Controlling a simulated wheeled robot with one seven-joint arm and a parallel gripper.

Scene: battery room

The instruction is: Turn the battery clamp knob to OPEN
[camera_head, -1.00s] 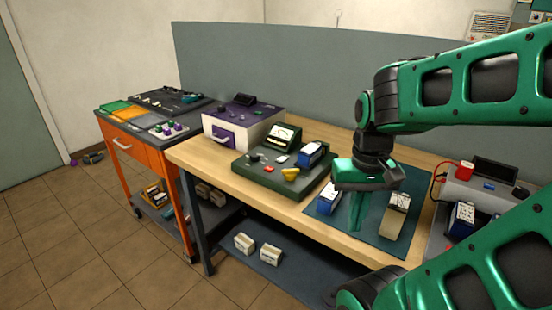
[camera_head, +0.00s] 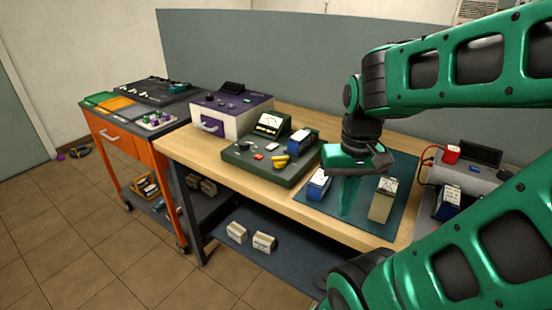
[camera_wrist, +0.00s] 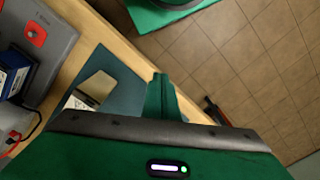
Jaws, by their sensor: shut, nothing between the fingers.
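A dark green tester (camera_head: 262,184) stands on the wooden bench, with a yellow knob (camera_head: 281,162) at its front right. A blue and white battery (camera_head: 300,141) sits in it, just behind the yellow knob. No OPEN marking is readable, so I cannot confirm which knob works the clamp. My gripper (camera_head: 347,212) points down over the blue-green mat, right of the tester and apart from the knob. Its green fingers are shut and empty; they also show in the wrist view (camera_wrist: 160,95). The yellow knob does not appear in the wrist view.
A blue battery (camera_head: 318,183) and a beige block (camera_head: 382,205) stand on the mat (camera_head: 402,176) either side of my gripper. A grey device (camera_head: 468,180) is at right; the wrist view shows a red knob (camera_wrist: 37,35) there. A purple-topped box (camera_head: 232,112) stands left of the tester.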

